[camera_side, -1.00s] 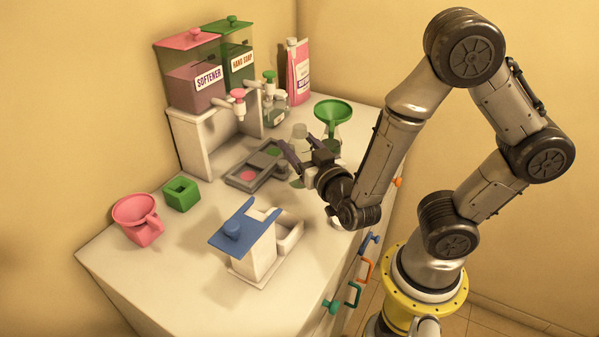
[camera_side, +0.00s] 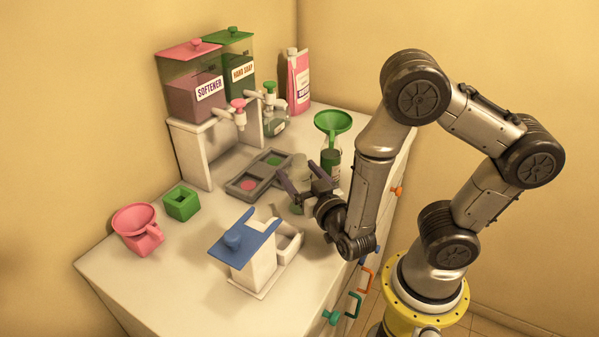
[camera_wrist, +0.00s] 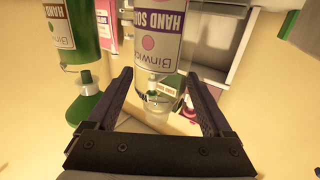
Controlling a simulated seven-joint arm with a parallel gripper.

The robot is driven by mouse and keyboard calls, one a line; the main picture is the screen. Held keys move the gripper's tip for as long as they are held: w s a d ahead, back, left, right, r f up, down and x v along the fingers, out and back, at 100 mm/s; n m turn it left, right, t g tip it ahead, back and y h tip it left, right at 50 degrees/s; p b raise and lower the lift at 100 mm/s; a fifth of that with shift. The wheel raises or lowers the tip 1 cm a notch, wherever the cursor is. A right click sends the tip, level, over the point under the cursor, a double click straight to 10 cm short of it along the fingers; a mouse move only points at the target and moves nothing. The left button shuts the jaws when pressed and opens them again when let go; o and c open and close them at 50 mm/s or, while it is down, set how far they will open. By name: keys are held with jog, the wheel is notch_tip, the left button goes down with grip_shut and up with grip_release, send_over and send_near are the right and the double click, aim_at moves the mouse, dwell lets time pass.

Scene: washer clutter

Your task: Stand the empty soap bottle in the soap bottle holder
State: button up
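The clear, empty-looking soap bottle (camera_wrist: 157,45) has a "HAND SOAP" label and sits between both fingertips in the wrist view. Its pale top (camera_side: 299,165) shows in the side view, its lower part largely behind my gripper (camera_side: 297,190). A dark grey tray (camera_side: 238,187) with a pink and a green recess lies left of the gripper. A green square open block (camera_side: 181,203) stands farther left. Neither is labelled as the holder.
A blue-topped white box (camera_side: 248,255) stands in front. Softener and hand soap dispensers (camera_side: 207,85) stand at the back. A pink funnel cup (camera_side: 137,225) is far left.

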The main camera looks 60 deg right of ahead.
jog(key=shift+o, duration=0.6)
jog(key=shift+r, duration=0.25)
jog(key=shift+s+a+f, duration=0.1)
jog(key=shift+s+a, duration=0.3)
jog(key=shift+s, duration=0.05)
jog(key=shift+v, duration=3.1)
jog(key=shift+s, duration=0.1)
